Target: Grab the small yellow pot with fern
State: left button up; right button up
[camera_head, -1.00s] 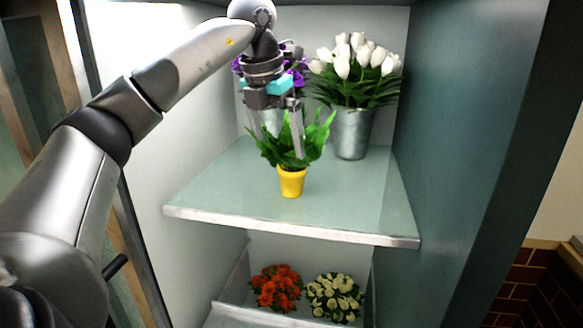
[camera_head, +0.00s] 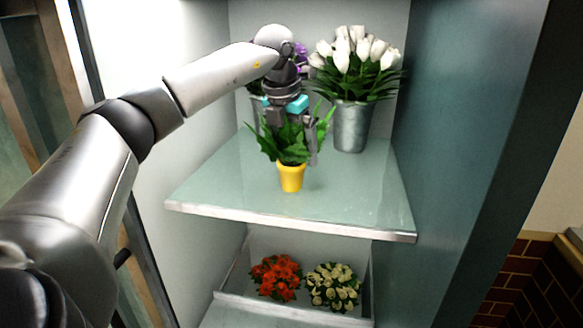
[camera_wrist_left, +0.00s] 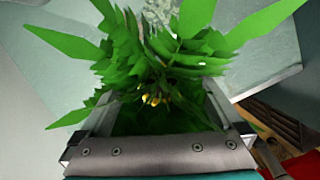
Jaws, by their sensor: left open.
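The small yellow pot (camera_head: 291,178) stands upright on the glass shelf, near its front edge. Its green fern (camera_head: 290,146) spreads above the rim. My left gripper (camera_head: 286,150) points down over the plant, open, with its fingers on either side of the fern's leaves. In the left wrist view the fern (camera_wrist_left: 165,65) fills the space between and beyond the fingers, and the pot is mostly hidden by leaves. My right gripper is not in view.
A metal bucket of white tulips (camera_head: 352,125) stands behind on the right. Purple flowers (camera_head: 300,60) are partly hidden behind my left arm. The shelf (camera_head: 375,205) is clear at the front right. Red flowers (camera_head: 276,277) and cream flowers (camera_head: 334,287) sit below. Cabinet walls close both sides.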

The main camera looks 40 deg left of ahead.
pick_arm(q)
jog(key=shift+r, duration=0.1)
grip_shut()
dwell(0.7)
